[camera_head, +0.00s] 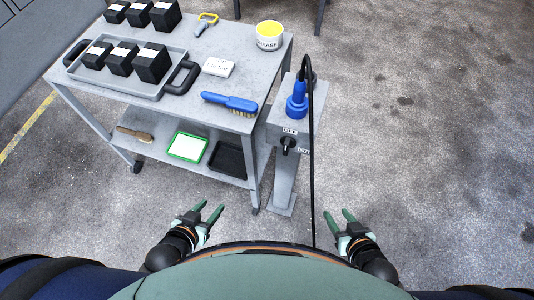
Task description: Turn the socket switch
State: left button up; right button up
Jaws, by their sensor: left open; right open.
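The socket switch (287,145) is a small black knob on the front of a grey pedestal (283,180), with an OFF label above it and an ON label to its right. A blue plug (297,103) with a black cable stands in the top of the pedestal. My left gripper (210,211) is open and empty, low in the view, left of and nearer than the pedestal. My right gripper (339,217) is open and empty, right of the pedestal. Both are apart from the switch. The knob's exact pointing direction is too small to tell.
A grey trolley (185,112) stands left of the pedestal, holding a tray (182,73) of black blocks, a blue brush (230,103) and a grease tub (269,36). The black cable (312,190) hangs down right of the switch. The floor at right is clear.

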aim_at(288, 142)
jog(key=k+j, duration=0.1)
jog(key=j, duration=0.7)
jog(key=k+j, duration=0.15)
jog(key=j, duration=0.7)
jog(key=k+z, duration=0.05)
